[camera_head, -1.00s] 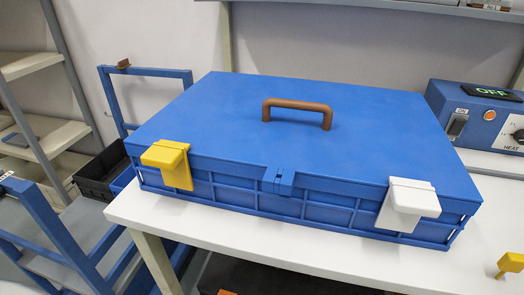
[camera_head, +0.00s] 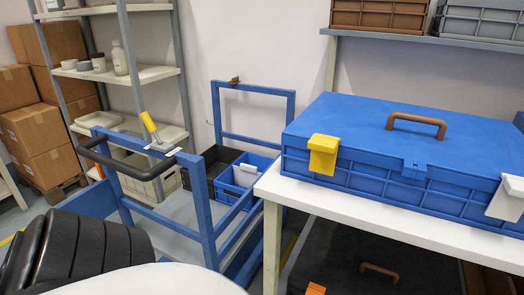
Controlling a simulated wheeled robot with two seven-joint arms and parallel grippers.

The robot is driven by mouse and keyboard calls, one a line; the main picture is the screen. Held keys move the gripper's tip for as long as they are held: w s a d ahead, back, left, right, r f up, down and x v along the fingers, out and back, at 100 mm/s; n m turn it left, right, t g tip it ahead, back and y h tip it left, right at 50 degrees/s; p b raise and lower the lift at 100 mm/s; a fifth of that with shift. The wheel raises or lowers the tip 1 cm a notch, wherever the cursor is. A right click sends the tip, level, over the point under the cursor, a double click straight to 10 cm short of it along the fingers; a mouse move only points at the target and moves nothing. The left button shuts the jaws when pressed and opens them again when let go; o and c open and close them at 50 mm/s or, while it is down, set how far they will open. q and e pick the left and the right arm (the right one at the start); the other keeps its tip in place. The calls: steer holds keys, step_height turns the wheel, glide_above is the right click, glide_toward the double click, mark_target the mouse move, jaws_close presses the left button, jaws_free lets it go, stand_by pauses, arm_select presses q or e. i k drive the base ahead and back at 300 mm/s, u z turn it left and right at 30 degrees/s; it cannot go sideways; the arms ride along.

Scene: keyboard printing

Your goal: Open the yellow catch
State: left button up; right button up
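The yellow catch (camera_head: 323,153) sits at the left end of the blue case's front edge. Its block is at lid level and its plate runs down the front wall. The blue case (camera_head: 385,192) lies flat with its lid down and a brown handle (camera_head: 416,124) on top. A white catch (camera_head: 508,198) sits at the right end of the same front, partly cut off by the picture edge. Neither of my grippers is in view, and nothing touches the yellow catch.
The case stands on a white table (camera_head: 380,231). Left of it is a blue trolley (camera_head: 203,212) with a black push bar, a yellow-handled tool (camera_head: 150,127) on top and bins inside. Shelves (camera_head: 150,78) and cardboard boxes (camera_head: 38,135) stand behind. Space before the case front looks clear.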

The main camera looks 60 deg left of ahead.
mark_target(323, 148)
steer(key=k, duration=0.4)
steer(key=u, duration=1.1)
